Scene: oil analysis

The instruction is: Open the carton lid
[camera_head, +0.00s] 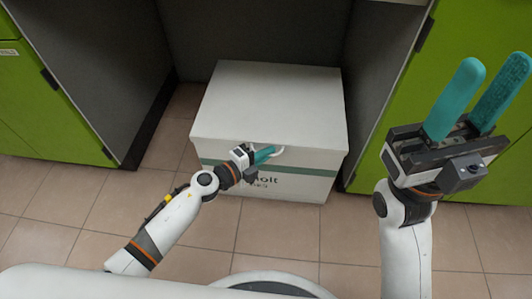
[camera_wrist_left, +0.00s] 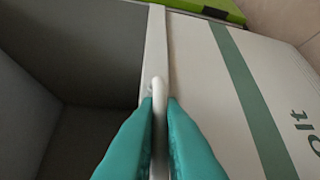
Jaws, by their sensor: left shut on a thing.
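The white carton (camera_head: 265,183) with a green stripe stands on the floor in a recess between cabinets. Its white lid (camera_head: 270,95) lies flat on top and looks closed. A small white handle (camera_head: 279,151) is at the lid's front edge. My left gripper (camera_head: 265,153) is at this edge with its teal fingers shut on the handle. In the left wrist view the handle (camera_wrist_left: 159,95) stands between the fingertips, against the white lid edge (camera_wrist_left: 155,45). My right gripper (camera_head: 492,65) is raised at the right, fingers upward, apart and empty, away from the carton.
Green cabinets stand at the left (camera_head: 45,110) and right (camera_head: 465,30). Dark grey panels (camera_head: 265,32) enclose the recess behind and beside the carton. The tiled floor (camera_head: 350,235) in front is clear.

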